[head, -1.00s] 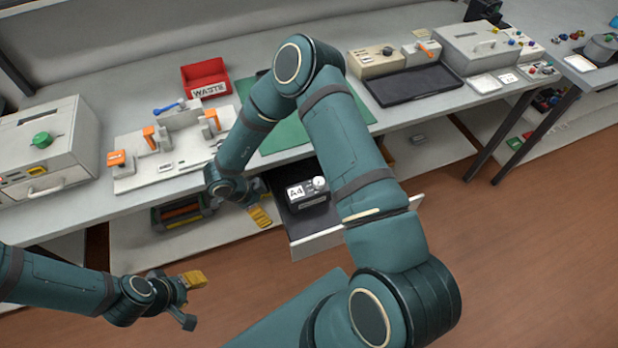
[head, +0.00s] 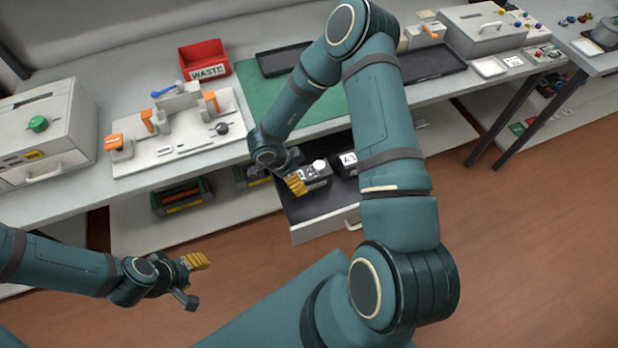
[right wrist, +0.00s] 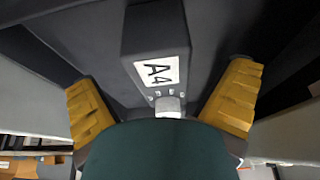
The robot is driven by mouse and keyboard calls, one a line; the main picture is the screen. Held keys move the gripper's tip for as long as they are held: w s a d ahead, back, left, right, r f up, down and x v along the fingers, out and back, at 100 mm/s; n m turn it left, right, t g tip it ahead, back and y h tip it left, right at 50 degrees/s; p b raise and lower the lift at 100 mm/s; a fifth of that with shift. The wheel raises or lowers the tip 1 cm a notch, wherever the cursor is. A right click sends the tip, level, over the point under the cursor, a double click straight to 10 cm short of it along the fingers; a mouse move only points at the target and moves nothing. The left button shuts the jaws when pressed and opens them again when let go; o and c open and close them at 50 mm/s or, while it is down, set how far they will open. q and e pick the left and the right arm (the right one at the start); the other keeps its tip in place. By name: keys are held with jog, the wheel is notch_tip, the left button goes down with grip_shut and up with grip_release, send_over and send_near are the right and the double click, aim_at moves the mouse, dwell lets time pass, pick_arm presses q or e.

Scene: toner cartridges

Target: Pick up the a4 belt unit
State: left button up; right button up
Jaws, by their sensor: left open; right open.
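The a4 belt unit (head: 314,174) is a dark block with a white knob, lying in an open drawer (head: 318,226). Its A4 label faces up in the right wrist view (right wrist: 160,45); in the head view my right gripper partly covers it. My right gripper (head: 291,177) is open at the unit's left end in the head view. In the right wrist view its yellow fingers (right wrist: 160,88) stand either side of the unit, with gaps between. My left gripper (head: 193,281) is open and empty above the floor, at the lower left.
A similar dark unit labelled A3 (head: 346,162) lies right of the A4 unit in the drawer, partly behind my right arm. The bench above carries a white fixture (head: 185,140), a green mat (head: 262,100) and a red WASTE bin (head: 205,63). The floor in front is clear.

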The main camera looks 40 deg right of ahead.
aim_at(302, 174)
jog(key=shift+s+d, duration=0.25)
jog(key=shift+d, duration=0.65)
jog(key=shift+b+x, duration=0.4)
jog(key=shift+x, duration=1.05)
jog(key=shift+a, duration=0.1)
jog(key=c, duration=1.4)
